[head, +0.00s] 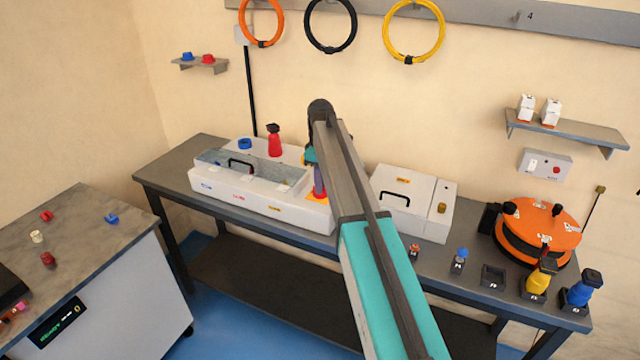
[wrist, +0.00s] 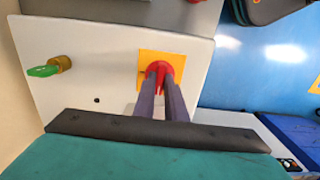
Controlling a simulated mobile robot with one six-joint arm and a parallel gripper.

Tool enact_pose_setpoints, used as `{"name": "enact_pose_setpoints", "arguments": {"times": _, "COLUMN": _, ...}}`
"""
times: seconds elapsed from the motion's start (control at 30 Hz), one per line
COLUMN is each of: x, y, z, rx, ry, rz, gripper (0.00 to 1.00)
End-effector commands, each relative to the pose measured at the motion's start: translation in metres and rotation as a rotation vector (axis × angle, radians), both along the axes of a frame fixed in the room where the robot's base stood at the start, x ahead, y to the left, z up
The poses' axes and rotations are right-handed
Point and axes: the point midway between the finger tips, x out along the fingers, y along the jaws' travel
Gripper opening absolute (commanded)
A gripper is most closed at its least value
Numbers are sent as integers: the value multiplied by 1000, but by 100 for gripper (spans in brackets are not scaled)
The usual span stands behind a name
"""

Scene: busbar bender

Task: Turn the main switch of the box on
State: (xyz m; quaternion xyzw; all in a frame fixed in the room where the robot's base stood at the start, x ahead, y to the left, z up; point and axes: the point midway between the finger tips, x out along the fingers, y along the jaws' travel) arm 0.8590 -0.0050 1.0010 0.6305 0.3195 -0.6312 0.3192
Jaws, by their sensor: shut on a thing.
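The box (head: 262,203) is a long white unit on the bench, with a clear lid and a black handle. Its main switch (wrist: 158,68) is a red knob on a yellow square plate (wrist: 147,57), seen in the wrist view. The plate also shows at the box's right end in the head view (head: 313,199). My gripper (wrist: 163,78) is shut on the red knob, with a finger on each side. The fingers hide part of the knob, so I cannot tell its turned position. My arm hides part of the box's right end in the head view.
A brass lock with a green key (wrist: 50,68) sticks up left of the switch. A red bottle-like object (head: 274,141) and a blue ring (head: 245,144) stand at the box's back. A second white box (head: 415,187) stands to the right, past my arm.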

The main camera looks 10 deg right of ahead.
Motion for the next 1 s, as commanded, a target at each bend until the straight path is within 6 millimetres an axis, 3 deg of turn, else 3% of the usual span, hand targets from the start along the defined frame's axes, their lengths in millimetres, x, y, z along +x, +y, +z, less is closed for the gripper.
{"name": "enact_pose_setpoints", "arguments": {"times": 0.47, "x": 2, "y": -2, "z": 1, "rx": -1, "ry": -4, "rz": -192, "gripper": 0}}
{"name": "enact_pose_setpoints", "arguments": {"times": 1.0, "x": 2, "y": -2, "z": 1, "rx": 0, "ry": -6, "rz": -671, "gripper": 0}}
